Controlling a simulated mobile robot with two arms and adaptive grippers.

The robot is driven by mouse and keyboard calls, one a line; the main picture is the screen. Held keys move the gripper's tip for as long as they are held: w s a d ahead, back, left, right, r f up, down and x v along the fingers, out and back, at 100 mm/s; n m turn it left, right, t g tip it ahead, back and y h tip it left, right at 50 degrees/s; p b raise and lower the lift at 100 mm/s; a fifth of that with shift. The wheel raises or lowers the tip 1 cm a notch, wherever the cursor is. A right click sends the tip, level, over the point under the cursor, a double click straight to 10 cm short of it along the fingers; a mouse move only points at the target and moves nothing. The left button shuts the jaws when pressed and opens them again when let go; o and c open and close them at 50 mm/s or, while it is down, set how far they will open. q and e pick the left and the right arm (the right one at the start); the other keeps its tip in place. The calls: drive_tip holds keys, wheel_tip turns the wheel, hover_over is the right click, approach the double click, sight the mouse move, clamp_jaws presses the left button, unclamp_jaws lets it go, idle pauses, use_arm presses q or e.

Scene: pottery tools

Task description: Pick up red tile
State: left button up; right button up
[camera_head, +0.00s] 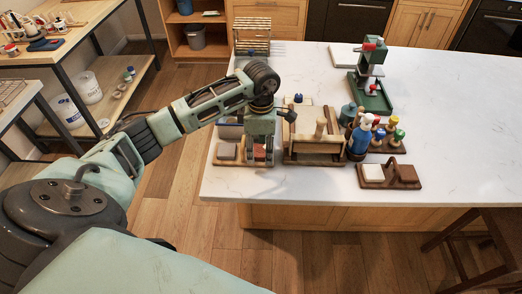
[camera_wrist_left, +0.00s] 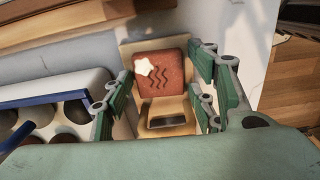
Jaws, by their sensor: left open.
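The red tile (camera_wrist_left: 160,73) has a white star and dark wavy lines on its face. It rests against a light wooden holder (camera_wrist_left: 165,103) in the left wrist view. In the head view only a small reddish part of it (camera_head: 259,153) shows behind my gripper. My left gripper (camera_head: 259,158) points down over the near left part of the white counter. In the left wrist view its green fingers (camera_wrist_left: 160,88) are apart, one on each side of the tile, with nothing held. I cannot tell whether they touch the tile. My right gripper is not in view.
A wooden tool box (camera_head: 316,145) is close on the right, then a blue bottle (camera_head: 360,138) and a holder with white and brown tiles (camera_head: 389,184). The counter's right side (camera_head: 465,130) is clear.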

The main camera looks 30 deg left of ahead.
use_arm(q)
drive_tip(key=c, duration=1)
drive_tip(key=shift+o, duration=0.2)
